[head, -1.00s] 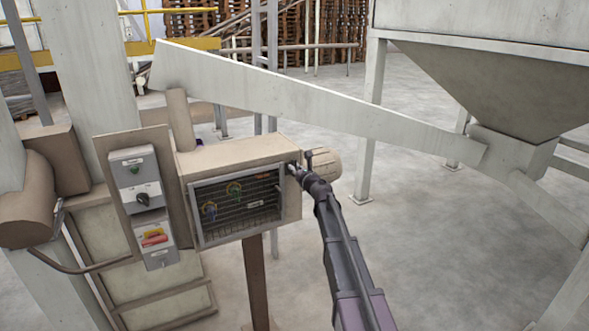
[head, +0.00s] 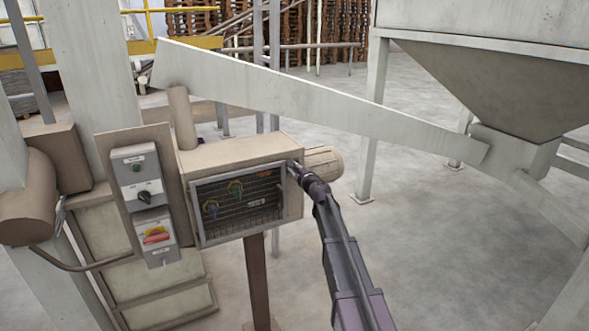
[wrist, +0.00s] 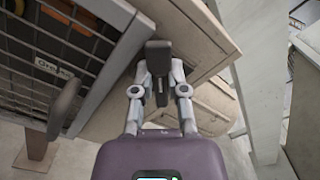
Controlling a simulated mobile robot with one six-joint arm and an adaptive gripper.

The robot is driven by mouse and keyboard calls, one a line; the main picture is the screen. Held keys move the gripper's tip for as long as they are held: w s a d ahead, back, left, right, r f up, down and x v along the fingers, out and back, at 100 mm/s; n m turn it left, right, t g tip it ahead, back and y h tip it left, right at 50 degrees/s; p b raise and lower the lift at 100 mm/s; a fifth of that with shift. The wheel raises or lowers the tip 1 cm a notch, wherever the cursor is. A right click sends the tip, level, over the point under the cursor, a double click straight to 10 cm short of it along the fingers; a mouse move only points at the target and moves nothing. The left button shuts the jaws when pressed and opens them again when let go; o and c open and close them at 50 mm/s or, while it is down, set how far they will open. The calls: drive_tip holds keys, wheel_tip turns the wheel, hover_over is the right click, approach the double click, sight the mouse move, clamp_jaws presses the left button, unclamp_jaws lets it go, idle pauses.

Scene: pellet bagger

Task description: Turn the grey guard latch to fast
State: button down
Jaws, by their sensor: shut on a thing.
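The grey guard latch (wrist: 158,52) shows in the wrist view as a dark grey block at the right edge of the mesh guard (wrist: 55,45). My gripper (wrist: 159,76) is shut on it, with one finger on each side. In the head view my gripper (head: 294,170) is at the upper right corner of the beige box that carries the guard (head: 238,203). There the latch is too small and covered to make out, and I cannot read any marking for its position.
A rounded grey handle (wrist: 65,105) stands out left of my gripper in the wrist view. A panel with a switch (head: 145,196) and a red-and-yellow switch (head: 156,235) stands left of the box. A sloping pale beam (head: 300,100) passes behind.

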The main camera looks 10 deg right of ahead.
drive_tip(key=n, duration=0.5)
drive_tip(key=shift+a+f+n+b, duration=0.25)
drive_tip(key=shift+f+n+b, duration=0.05)
drive_tip(key=shift+f+b, duration=0.1)
drive_tip(key=shift+w+f+n, duration=0.1)
drive_tip(key=shift+f+n, duration=0.05)
drive_tip(key=shift+n, duration=0.9)
drive_tip(key=shift+f+n, duration=0.1)
drive_tip(key=shift+n, duration=0.95)
drive_tip(key=c, duration=0.7)
unclamp_jaws()
drive_tip(key=shift+o, duration=0.2)
drive_tip(key=shift+f, duration=0.1)
drive_tip(key=shift+s, duration=0.25)
drive_tip(key=v, duration=1.1)
drive_tip(key=shift+s, duration=0.3)
